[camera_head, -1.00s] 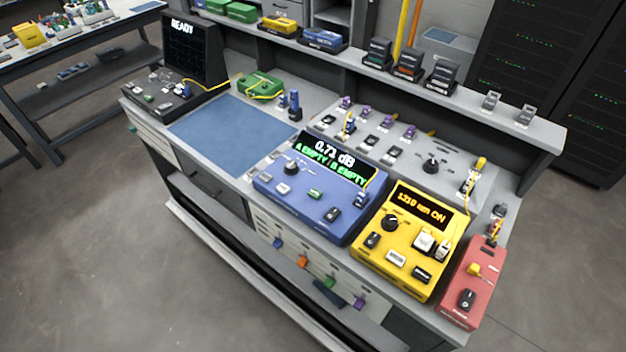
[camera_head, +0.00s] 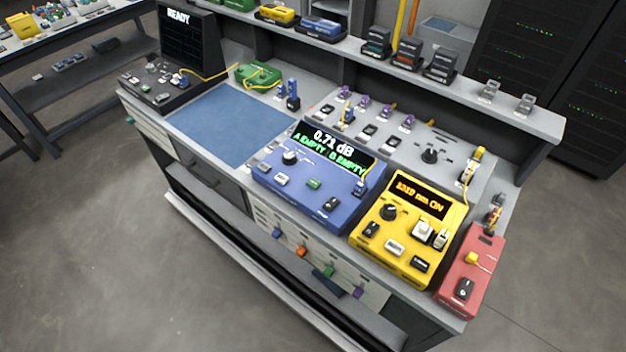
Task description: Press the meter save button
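The blue meter (camera_head: 325,206) stands at the middle of the bench front. Its screen (camera_head: 331,152) reads 0.71 dB, with green text below about A and B or D being empty. The button labels are too small to read, so I cannot tell which is save. A blue connector with a yellow cable (camera_head: 361,188) is at its right side. Neither of my grippers is in view.
A yellow light source (camera_head: 401,251) reading 1310 nm ON and a red box (camera_head: 462,285) stand right of the meter. A blue mat (camera_head: 232,123) lies left, beside a black splicer (camera_head: 165,92) showing READY. A shelf (camera_head: 470,92) runs along the back.

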